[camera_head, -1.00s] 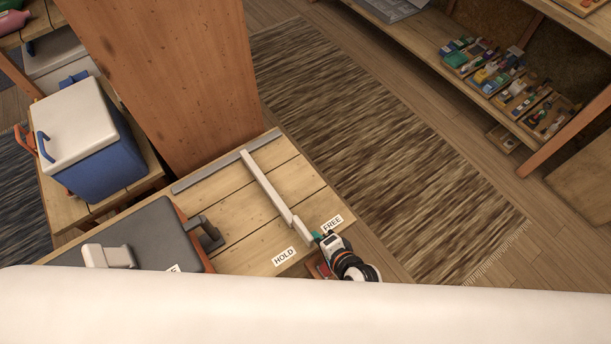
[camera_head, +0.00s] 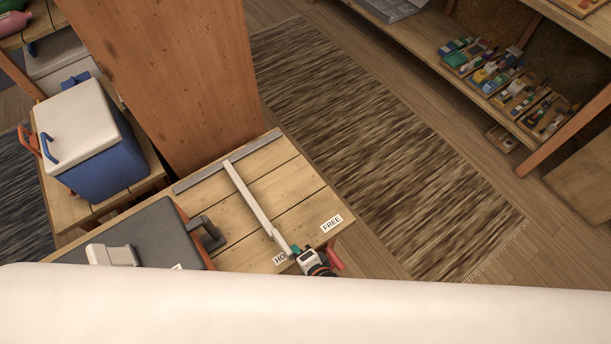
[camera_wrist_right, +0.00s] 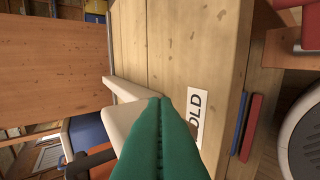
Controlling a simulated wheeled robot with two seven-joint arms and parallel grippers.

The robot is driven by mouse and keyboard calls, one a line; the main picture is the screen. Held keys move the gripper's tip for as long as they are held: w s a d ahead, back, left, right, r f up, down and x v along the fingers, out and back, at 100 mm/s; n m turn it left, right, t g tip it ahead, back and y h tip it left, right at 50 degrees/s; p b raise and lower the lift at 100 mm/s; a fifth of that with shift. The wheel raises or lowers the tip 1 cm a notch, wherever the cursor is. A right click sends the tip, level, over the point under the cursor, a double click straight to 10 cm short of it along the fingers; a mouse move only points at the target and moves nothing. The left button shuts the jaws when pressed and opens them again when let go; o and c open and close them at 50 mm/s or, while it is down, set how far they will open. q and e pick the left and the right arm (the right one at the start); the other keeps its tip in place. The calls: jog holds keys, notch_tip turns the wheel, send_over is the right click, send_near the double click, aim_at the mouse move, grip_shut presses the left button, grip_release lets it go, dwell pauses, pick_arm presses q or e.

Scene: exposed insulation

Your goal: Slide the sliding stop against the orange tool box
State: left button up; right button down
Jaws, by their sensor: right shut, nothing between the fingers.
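The sliding stop (camera_head: 247,196) is a long pale bar lying across the wooden bench top (camera_head: 290,190). Its far end is at the grey rail (camera_head: 228,161). The tool box (camera_head: 150,232), with a dark grey lid and orange side, stands to its left, with a gap of bare wood between. My right gripper (camera_head: 297,252) is at the stop's near end, beside the partly covered HOLD label. In the right wrist view, its green fingers (camera_wrist_right: 160,135) are together and empty, in front of the pale stop (camera_wrist_right: 125,105). My left gripper is not in view.
The FREE label (camera_head: 331,224) lies on clear wood at the right. A dark handle (camera_head: 207,233) sticks out from the tool box toward the stop. A wooden post (camera_head: 170,80) rises behind the bench. A blue and white cooler (camera_head: 95,140) stands at the left.

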jog(key=shift+s+a, duration=0.1)
jog(key=shift+a, duration=0.1)
jog(key=shift+s+a, duration=0.75)
jog(key=shift+a, duration=0.15)
jog(key=shift+s+a, duration=0.7)
jog(key=shift+a, duration=0.2)
jog(key=shift+s+a, duration=0.7)
jog(key=shift+a, duration=0.2)
jog(key=shift+s+a, duration=0.1)
jog(key=shift+a, duration=0.1)
